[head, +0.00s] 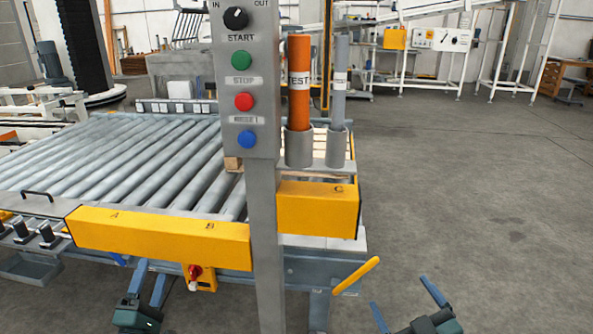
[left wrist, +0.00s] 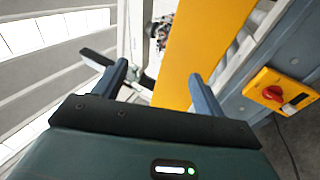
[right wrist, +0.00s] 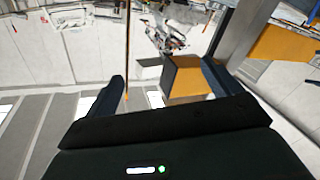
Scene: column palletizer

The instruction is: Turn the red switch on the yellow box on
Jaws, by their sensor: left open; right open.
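The small yellow box (head: 209,281) hangs under the long yellow guard at the conveyor's front. Its red switch (head: 195,271) faces outward, with a pale part below it. In the left wrist view the yellow box (left wrist: 299,101) and red switch (left wrist: 273,93) are at the right edge, outside the jaws. My left gripper (head: 155,270) is open and empty, just left of the box and apart from it; it also shows in the left wrist view (left wrist: 158,70). My right gripper (head: 400,292) is open and empty at the lower right, far from the box; it also shows in the right wrist view (right wrist: 162,70).
A grey control post (head: 266,230) with several buttons stands just right of the box. Long yellow guard A-B (head: 160,236) lies above the box, and yellow guard C (head: 318,207) is to the right. A yellow handle (head: 356,275) sticks out before my right gripper. Floor at right is clear.

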